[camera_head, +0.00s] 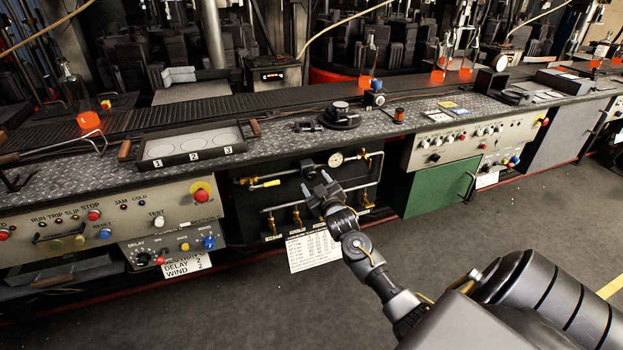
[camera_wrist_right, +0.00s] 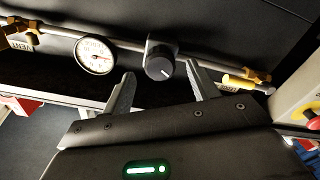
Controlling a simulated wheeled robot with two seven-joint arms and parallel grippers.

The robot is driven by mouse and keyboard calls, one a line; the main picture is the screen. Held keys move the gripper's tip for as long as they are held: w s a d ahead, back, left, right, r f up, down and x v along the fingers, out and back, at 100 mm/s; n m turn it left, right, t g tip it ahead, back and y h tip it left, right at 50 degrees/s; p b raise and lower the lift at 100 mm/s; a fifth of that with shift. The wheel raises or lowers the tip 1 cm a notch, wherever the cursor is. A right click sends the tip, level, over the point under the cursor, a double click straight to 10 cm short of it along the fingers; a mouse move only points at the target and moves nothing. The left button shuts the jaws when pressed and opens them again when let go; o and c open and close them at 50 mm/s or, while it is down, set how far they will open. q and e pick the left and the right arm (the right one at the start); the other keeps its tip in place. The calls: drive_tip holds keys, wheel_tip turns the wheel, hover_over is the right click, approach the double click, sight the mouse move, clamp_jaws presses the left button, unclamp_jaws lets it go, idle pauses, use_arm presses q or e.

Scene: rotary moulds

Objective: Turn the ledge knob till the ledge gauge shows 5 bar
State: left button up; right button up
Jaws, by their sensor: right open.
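The ledge knob (camera_wrist_right: 160,62) is a dark round knob with a pale pointer line, on a block on the pipe under the ledge. In the head view it is mostly hidden near my gripper. The ledge gauge (camera_head: 335,159) has a white round face; in the wrist view the gauge (camera_wrist_right: 95,55) sits left of the knob, its reading too small to tell. My right gripper (camera_head: 316,181) is open and empty in front of the pipe panel. In the wrist view its fingertips (camera_wrist_right: 160,70) lie to either side of the knob; I cannot tell whether they touch it. My left gripper is not in view.
Yellow-handled valves (camera_head: 265,184) and a lower pipe run lie close to my gripper. A printed sheet (camera_head: 313,250) hangs below the panel. A green door (camera_head: 436,185) is on the right, and a control panel (camera_head: 120,215) on the left. The floor in front is clear.

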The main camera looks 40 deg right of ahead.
sight(312, 178)
drive_tip(key=x, duration=0.2)
drive_tip(key=shift+w+d, duration=0.1)
drive_tip(key=shift+w, duration=0.15)
drive_tip(key=shift+w+d, duration=0.25)
drive_tip(key=shift+w, duration=0.3)
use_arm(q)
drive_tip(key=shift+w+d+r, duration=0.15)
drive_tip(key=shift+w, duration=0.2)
use_arm(e)
drive_tip(key=c, duration=1)
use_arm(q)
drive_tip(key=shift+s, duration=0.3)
